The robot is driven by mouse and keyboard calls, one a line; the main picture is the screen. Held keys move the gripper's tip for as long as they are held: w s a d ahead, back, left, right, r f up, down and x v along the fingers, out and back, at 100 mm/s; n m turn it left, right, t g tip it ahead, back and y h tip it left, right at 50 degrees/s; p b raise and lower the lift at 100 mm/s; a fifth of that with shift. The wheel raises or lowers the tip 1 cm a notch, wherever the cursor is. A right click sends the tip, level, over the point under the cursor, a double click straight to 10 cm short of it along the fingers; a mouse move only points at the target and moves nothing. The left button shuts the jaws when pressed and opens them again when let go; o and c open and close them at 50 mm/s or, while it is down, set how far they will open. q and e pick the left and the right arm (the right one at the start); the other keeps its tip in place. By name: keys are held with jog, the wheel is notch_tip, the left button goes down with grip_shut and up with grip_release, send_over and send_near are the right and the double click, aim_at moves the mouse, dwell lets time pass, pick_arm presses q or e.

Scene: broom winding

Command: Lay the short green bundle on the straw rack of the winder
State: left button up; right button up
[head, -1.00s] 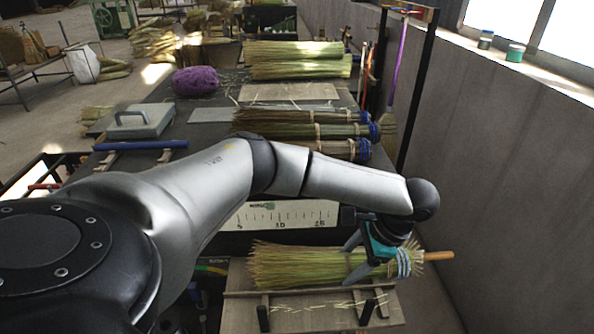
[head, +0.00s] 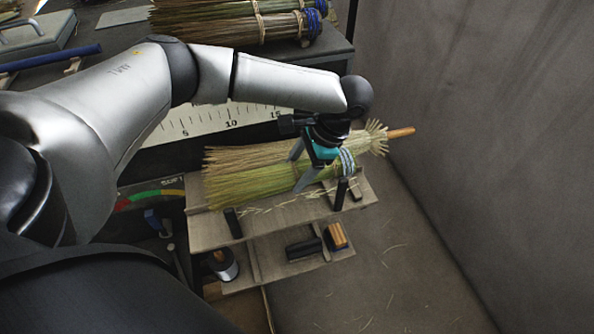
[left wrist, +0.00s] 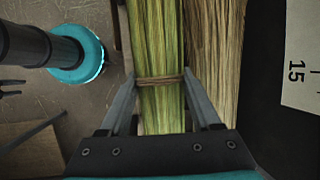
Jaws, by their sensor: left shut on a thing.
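The short green bundle (head: 250,186) lies lengthwise in front of a browner straw bundle with a wooden handle (head: 402,132). My left gripper (head: 300,174) reaches down over the green bundle near its right part, with a finger on each side. In the left wrist view the gripper (left wrist: 160,88) is shut on the green bundle (left wrist: 157,45), close to a brown tie band; the browner straw (left wrist: 212,45) runs alongside. The wooden rack (head: 215,232) with black upright pegs is under the bundle. I cannot tell whether the bundle rests on it. My right gripper is out of view.
A lower shelf holds a black-handled tool (head: 303,248), a wooden block (head: 336,236) and a wire spool (head: 222,265). A ruler strip (head: 200,122) runs along the bench edge behind. Tied bundles (head: 235,25) lie on the bench. A grey wall (head: 470,120) stands right.

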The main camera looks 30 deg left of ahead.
pick_arm(q)
notch_tip(320, 180, down, 3)
jog(key=b, duration=0.4)
jog(key=shift+f, duration=1.9)
jog(key=o, duration=1.5)
jog(key=shift+c, duration=0.2)
jog(key=p+v, duration=0.2)
jog(key=v, duration=1.3)
jog(key=shift+d+r, duration=0.1)
jog(key=shift+r, duration=0.05)
